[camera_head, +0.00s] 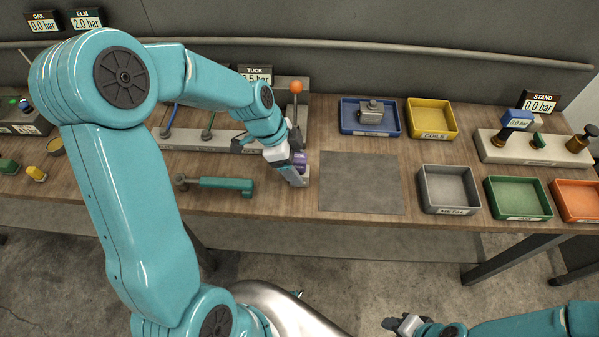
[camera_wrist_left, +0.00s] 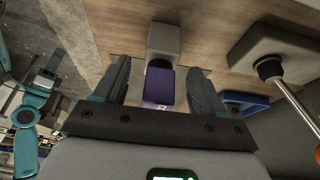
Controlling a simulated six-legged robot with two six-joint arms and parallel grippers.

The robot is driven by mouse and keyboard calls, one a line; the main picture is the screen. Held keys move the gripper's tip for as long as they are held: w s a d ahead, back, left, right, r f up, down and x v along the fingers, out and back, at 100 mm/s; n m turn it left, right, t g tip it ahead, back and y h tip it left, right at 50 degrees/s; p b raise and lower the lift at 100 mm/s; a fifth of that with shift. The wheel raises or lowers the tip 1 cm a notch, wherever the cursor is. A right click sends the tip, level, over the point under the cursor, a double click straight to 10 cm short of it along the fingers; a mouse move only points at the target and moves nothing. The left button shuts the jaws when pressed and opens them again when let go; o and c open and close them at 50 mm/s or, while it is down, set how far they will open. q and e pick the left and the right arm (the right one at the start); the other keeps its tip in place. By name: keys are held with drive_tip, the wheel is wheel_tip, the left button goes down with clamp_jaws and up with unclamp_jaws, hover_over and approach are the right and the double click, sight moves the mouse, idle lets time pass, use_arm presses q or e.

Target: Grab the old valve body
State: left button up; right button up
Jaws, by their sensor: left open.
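A valve with a grey body (camera_wrist_left: 164,38) and a purple block (camera_wrist_left: 158,86) shows between my left gripper's fingers in the left wrist view. In the head view only a bit of the purple block (camera_head: 300,160) shows beside the gripper; the rest is hidden. My left gripper (camera_head: 296,176) is open, low over the bench, with its fingers (camera_wrist_left: 158,66) on either side of the valve and gaps visible. Another grey valve body (camera_head: 371,111) sits in the blue tray (camera_head: 347,124). My right gripper (camera_head: 403,324) is at the bottom edge, away from the bench; its jaw state is unclear.
An orange-knobbed lever (camera_head: 296,88) rises close behind my left gripper. A green tool (camera_head: 222,184) lies to its left. A bare grey mat (camera_head: 362,184) lies to its right. Yellow (camera_head: 432,133), grey (camera_head: 448,210), green (camera_head: 518,213) and orange (camera_head: 577,218) trays stand further right.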

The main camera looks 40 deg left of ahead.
use_arm(q)
drive_tip(key=x, duration=0.2)
drive_tip(key=shift+d+f, duration=0.2)
drive_tip(key=shift+d, duration=0.05)
drive_tip(key=shift+w, duration=0.1)
drive_tip(key=c, duration=1.2)
drive_tip(key=shift+o, duration=0.2)
drive_tip(key=shift+r, duration=0.1)
